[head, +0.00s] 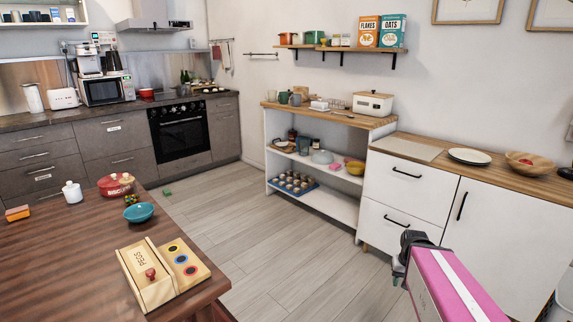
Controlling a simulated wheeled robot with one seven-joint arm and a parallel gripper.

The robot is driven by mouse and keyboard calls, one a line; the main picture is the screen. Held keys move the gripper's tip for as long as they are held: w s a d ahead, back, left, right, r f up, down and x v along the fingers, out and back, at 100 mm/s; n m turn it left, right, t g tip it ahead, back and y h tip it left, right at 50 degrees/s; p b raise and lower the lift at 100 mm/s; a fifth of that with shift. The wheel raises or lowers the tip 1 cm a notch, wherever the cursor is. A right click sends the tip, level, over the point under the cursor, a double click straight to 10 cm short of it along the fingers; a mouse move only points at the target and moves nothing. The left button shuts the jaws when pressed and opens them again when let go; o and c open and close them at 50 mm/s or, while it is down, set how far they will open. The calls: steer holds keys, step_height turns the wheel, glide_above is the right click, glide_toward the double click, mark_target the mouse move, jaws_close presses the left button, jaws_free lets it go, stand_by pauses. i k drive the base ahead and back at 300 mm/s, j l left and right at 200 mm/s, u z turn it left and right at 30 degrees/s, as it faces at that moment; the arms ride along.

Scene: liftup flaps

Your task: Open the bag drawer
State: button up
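Grey drawers line the left counter, among them an upper drawer (112,132) and a lower-left drawer (42,178), each with a small white label too small to read. A white cabinet at the right has an upper drawer (408,187) and a lower drawer (385,222), both shut, with black bar handles. I cannot tell which one is the bag drawer. My gripper (401,262), dark, is in front of the white cabinet, below the lower drawer's handle in the picture and apparently apart from it. Its fingers are mostly hidden, so its opening cannot be judged.
A wooden table (60,262) with a peg box (150,275), a red pot and a teal bowl fills the lower left. An open white shelf (318,200) stands beside the white cabinet. The wood floor (260,240) between is mostly clear.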

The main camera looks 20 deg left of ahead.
mark_target(39, 197)
steer(key=i+j+u, duration=0.1)
steer(key=i+u, duration=0.75)
steer(key=i+l+u, duration=0.2)
steer(key=i+u, duration=0.7)
steer(key=i, duration=0.9)
steer(key=i+u, duration=0.25)
steer(key=i, duration=0.3)
steer(key=i+l+u, duration=0.2)
steer(key=i, duration=0.35)
steer(key=i+l+u, duration=0.25)
steer(key=i, duration=0.3)
steer(key=i+j+u, duration=0.2)
steer(key=i, duration=0.2)
steer(key=i+j+u, duration=0.15)
steer(key=i, duration=0.3)
steer(key=i+j+u, duration=0.2)
steer(key=i, duration=0.2)
steer(key=i+l+u, duration=0.75)
